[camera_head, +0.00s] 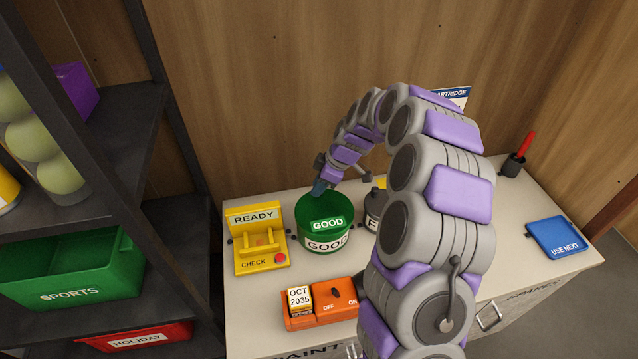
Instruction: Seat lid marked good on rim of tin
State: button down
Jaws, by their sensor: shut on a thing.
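A green tin (326,247) with a white GOOD label stands on the pale worktop. A round green lid (312,208) with a green GOOD tag is over the tin's top. It is tilted towards me, and whether it touches the rim all round cannot be told. My gripper (319,188) is at the lid's far edge, shut on it. The fingertips are small and partly hidden.
A yellow READY/CHECK stand (257,240) is close on the tin's left. A dark labelled container (373,212) is close on its right, partly behind my arm. An orange OCT 2035 switch box (322,304) is in front. A blue USE NEXT panel (560,236) lies far right.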

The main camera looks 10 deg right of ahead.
jog(key=shift+f, duration=0.3)
jog(key=shift+r, duration=0.3)
dwell(0.5)
jog(key=shift+a, duration=0.15)
dwell(0.9)
jog(key=shift+f, duration=0.75)
dwell(0.4)
jog(key=c, duration=0.9)
grip_release()
jog(key=p+v, duration=0.4)
jog(key=v, duration=1.3)
jog(key=shift+r, duration=0.15)
